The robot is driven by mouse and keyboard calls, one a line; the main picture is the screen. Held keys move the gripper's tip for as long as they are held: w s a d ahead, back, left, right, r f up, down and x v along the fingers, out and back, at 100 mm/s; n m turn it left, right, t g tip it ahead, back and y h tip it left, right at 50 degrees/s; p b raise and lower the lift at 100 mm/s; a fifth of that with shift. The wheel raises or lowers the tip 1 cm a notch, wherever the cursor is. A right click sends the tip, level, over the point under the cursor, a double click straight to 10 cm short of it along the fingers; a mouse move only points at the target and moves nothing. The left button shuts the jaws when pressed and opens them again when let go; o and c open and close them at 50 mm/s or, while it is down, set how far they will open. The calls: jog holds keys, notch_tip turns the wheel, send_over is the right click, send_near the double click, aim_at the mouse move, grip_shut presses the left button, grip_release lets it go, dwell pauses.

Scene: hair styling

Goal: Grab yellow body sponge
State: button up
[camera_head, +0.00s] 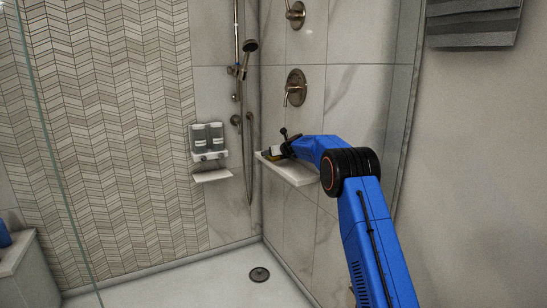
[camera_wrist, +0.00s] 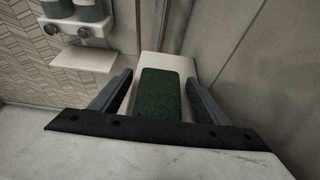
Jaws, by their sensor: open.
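A green rectangular block, apparently the sponge (camera_wrist: 158,100), lies on a white corner shelf (camera_wrist: 170,62) in the wrist view. Only its green top face shows there. In the head view a small yellowish patch shows at the shelf by my gripper, mostly hidden by it. My gripper (camera_wrist: 160,78) is open, with one finger on each side of the block. Small gaps show between the fingers and the block, so neither finger clearly touches it. In the head view my gripper (camera_head: 273,152) is over the shelf's left end (camera_head: 290,170).
A wall dispenser with two bottles (camera_head: 208,138) hangs left of the shelf, above a smaller white ledge (camera_head: 212,176). A shower hose and hand shower (camera_head: 250,47) run up the corner. A valve handle (camera_head: 295,88) sits above the shelf. The shower floor is clear around the drain (camera_head: 259,275).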

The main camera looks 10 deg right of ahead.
jog(key=c, duration=1.1)
